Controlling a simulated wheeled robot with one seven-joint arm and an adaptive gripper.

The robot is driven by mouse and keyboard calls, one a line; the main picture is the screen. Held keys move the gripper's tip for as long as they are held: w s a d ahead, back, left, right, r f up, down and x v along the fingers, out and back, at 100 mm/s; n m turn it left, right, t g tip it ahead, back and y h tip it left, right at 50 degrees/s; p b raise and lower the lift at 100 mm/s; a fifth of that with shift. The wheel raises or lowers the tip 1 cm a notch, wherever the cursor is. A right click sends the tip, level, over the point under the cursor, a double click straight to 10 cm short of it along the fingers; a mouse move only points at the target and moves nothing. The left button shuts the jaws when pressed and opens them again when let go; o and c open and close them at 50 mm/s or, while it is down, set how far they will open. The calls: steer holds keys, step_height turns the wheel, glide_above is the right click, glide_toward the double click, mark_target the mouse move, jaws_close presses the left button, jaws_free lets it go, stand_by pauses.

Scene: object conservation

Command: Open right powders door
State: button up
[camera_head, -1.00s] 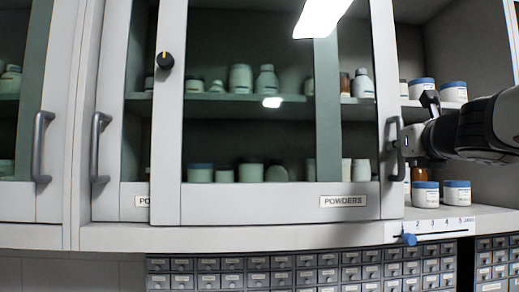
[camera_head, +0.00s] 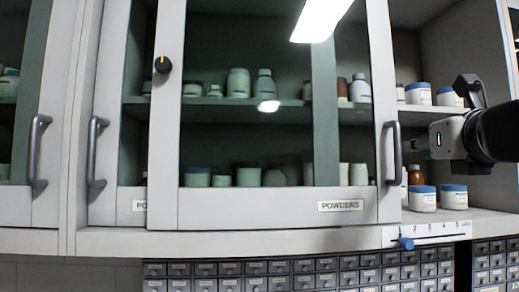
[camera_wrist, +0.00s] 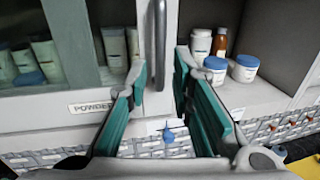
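The right powders door (camera_head: 250,208) is a glass sliding door in a pale frame with a POWDERS label. It stands to the left, overlapping the door behind it, and the cabinet bay to its right is uncovered. Its vertical grey handle (camera_head: 392,150) is on the right edge; it also shows in the wrist view (camera_wrist: 159,40). My gripper (camera_wrist: 160,66) is open and empty, its green-padded fingers apart with the handle appearing between their tips. In the head view my gripper (camera_head: 447,138) is to the right of the handle, with a visible gap.
White jars with blue lids (camera_head: 423,197) and a brown bottle (camera_head: 416,176) stand in the uncovered bay, near my right finger in the wrist view. A numbered scale with a blue pointer (camera_head: 405,243) is below the door. Small labelled drawers (camera_head: 300,270) line the bottom.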

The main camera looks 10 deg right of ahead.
steer(key=shift+s+a, duration=0.25)
steer(key=shift+s, duration=0.9)
steer(key=s+a+f+n+g+y, duration=0.25)
steer(key=a+f+n, duration=0.45)
steer(key=f+n, duration=0.35)
steer(key=s+a+f+n+g+y, duration=0.2)
steer(key=a+f+n+g+y, duration=0.15)
steer(key=a+f+n, duration=0.65)
steer(key=s+d+f+n+g+h, duration=0.1)
steer(key=s+f+n+g, duration=0.2)
steer(key=n, duration=0.6)
steer(key=s+d+f+n+g+h, duration=0.1)
steer(key=s+d+f+n+g, duration=0.1)
steer(key=s+f+n, duration=0.4)
step_height(320, 180, down, 4)
steer(key=n+g, duration=0.1)
steer(key=n, duration=0.1)
steer(key=shift+s+d+r+n+h, duration=0.2)
steer(key=shift+s+d+n+h, duration=0.1)
steer(key=shift+s+n, duration=0.05)
